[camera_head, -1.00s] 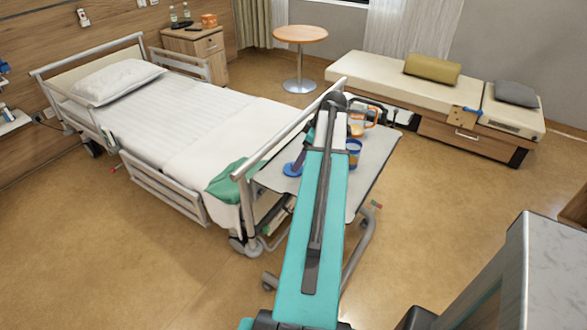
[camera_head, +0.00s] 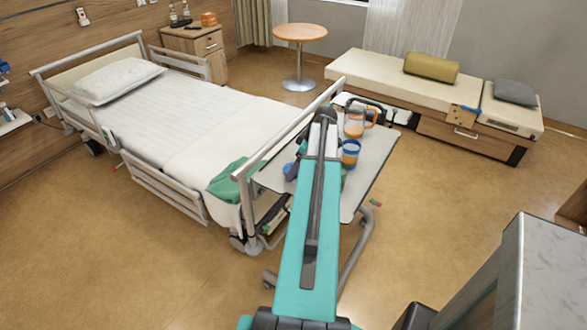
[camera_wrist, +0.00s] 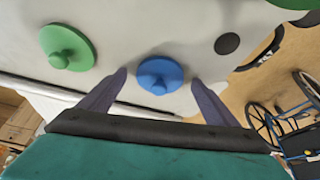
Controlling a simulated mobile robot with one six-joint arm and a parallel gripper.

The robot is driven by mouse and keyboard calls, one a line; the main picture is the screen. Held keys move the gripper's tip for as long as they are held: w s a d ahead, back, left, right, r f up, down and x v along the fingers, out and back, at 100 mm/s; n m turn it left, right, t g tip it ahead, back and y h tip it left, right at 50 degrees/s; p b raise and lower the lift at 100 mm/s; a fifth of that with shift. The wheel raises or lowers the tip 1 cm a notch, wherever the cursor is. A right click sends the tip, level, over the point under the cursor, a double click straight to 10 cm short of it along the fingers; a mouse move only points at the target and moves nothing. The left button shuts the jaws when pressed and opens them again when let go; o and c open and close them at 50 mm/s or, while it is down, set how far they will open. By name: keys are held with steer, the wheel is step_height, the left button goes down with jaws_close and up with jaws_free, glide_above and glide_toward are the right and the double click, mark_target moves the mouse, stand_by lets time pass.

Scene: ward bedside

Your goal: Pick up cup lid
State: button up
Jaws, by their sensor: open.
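Two round lids with knobs lie on the grey overbed table (camera_head: 375,150). In the wrist view the blue lid (camera_wrist: 159,75) is in the middle, between and slightly beyond the fingertips. The green lid (camera_wrist: 67,46) lies to its left, outside the fingers. My gripper (camera_wrist: 159,86) is open and empty, with one finger on each side of the blue lid and no clear contact. In the head view my arm hides the gripper and most of the blue lid (camera_head: 288,170). A blue and orange cup (camera_head: 350,154) stands right of the arm.
An orange-handled pitcher (camera_head: 354,123) stands behind the cup. The bed (camera_head: 185,115) with a green cloth (camera_head: 230,178) adjoins the table on the left. A dark round spot (camera_wrist: 227,43) shows right of the blue lid in the wrist view. A wheelchair (camera_wrist: 285,125) shows at right there.

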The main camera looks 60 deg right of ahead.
stand_by(0.3)
steer(key=c, duration=1.1)
steer(key=shift+r, duration=0.1)
step_height(320, 180, up, 10)
steer(key=b, duration=0.2)
steer(key=shift+a, duration=0.1)
stand_by(0.6)
